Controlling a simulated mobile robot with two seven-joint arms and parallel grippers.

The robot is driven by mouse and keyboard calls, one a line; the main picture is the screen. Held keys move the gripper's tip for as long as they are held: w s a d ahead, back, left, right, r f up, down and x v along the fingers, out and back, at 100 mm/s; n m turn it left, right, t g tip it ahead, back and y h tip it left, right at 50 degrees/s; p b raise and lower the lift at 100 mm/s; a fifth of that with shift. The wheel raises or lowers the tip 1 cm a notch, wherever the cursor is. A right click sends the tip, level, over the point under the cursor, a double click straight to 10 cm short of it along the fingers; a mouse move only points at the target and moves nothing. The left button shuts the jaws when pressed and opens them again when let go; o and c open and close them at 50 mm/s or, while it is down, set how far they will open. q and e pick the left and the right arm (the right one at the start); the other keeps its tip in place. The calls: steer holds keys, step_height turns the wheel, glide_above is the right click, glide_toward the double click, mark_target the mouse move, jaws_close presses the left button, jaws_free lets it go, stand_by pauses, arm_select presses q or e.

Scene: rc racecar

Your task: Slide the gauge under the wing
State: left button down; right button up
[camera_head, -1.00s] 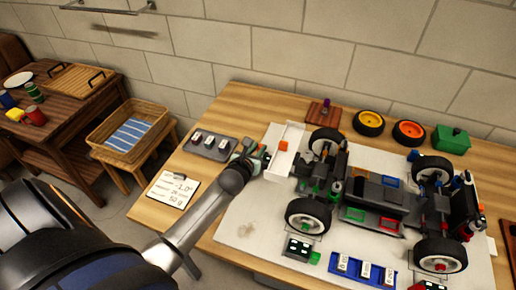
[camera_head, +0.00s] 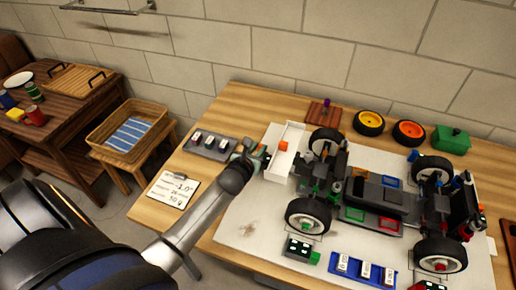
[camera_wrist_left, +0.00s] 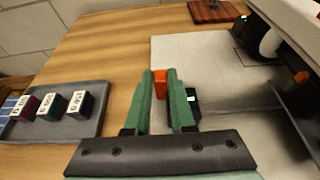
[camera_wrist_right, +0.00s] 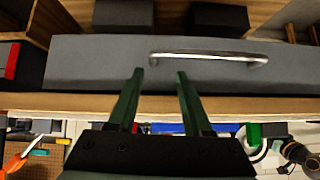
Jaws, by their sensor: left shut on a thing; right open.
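The car's white wing (camera_head: 279,167) stands at the left end of the chassis, with an orange piece (camera_head: 284,146) on it. In the left wrist view the white wing (camera_wrist_left: 292,22) is at the upper right. My left gripper (camera_head: 256,157) is just left of the wing, low over the table mat. It is shut on the gauge; an orange part (camera_wrist_left: 160,88) shows between the fingers, and a dark part with a small lit display (camera_wrist_left: 191,97) shows beside the right finger. The fingers hide much of the gauge. My right gripper (camera_wrist_right: 160,78) is open and empty, away from the car.
A grey tray (camera_head: 225,158) with several labelled blocks is left of the gripper. A note card (camera_head: 172,190) lies at the table's left edge. Spare wheels (camera_head: 369,123) stand behind. A drawer handle (camera_wrist_right: 210,57) faces my right gripper.

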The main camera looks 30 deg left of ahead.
arm_select(q)
steer(key=shift+d, duration=0.1)
steer(key=shift+w+d, duration=0.15)
steer(key=shift+d, duration=0.45)
steer(key=shift+w+d, duration=0.15)
steer(key=shift+d, duration=0.4)
steer(key=c, duration=0.8)
jaws_free()
steer(key=shift+d, duration=0.1)
steer(key=shift+o, duration=0.2)
steer(key=shift+s+p, duration=0.1)
steer(key=shift+p, duration=0.2)
steer(key=shift+s+r, duration=0.15)
steer(key=shift+s, duration=0.2)
steer(key=p+v, duration=0.1)
steer(key=v, duration=1)
steer(key=shift+s+d+p, duration=0.15)
steer(key=shift+s+p, duration=0.15)
